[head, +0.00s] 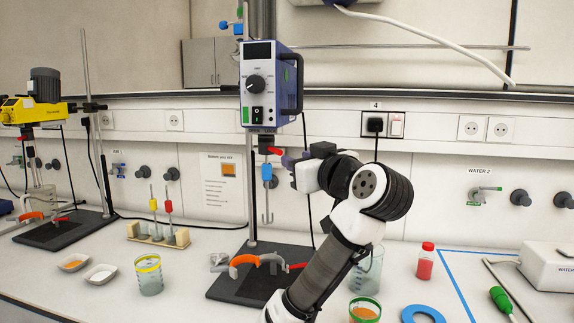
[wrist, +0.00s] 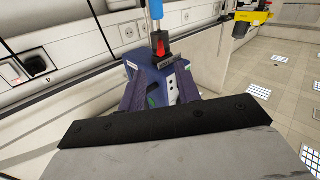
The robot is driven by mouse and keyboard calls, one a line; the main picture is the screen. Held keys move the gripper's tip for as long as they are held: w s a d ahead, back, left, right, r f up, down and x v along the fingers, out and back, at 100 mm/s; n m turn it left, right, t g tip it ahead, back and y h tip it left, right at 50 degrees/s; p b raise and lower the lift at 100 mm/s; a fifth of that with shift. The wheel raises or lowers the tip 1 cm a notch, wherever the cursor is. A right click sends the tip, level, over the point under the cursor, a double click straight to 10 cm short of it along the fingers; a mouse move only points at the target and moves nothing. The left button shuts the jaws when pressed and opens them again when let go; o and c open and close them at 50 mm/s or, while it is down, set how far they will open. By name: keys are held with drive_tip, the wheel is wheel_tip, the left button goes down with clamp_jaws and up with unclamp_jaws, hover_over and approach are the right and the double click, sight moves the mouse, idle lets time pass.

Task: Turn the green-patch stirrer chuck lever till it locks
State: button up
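The blue-grey overhead stirrer (head: 270,85) with a green patch (head: 245,114) on its front stands clamped on a rod at the centre. Its red chuck lever (head: 274,151) sticks out to the right below the body in the head view. A blue-collared stirring shaft (head: 267,172) hangs under it. My gripper (head: 286,160) is just right of the lever. In the wrist view the red lever (wrist: 162,46) shows past the fingertips, near the dark chuck. Contact with the lever cannot be told.
A yellow stirrer (head: 35,110) stands at the far left. A rack (head: 158,236) with two stirrers, a beaker (head: 149,276) and powder dishes (head: 100,273) are on the bench.

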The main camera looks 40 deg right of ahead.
drive_tip(key=s, duration=0.4)
drive_tip(key=shift+s+a+b, duration=0.1)
drive_tip(key=shift+a+b, duration=0.25)
drive_tip(key=shift+b, duration=0.05)
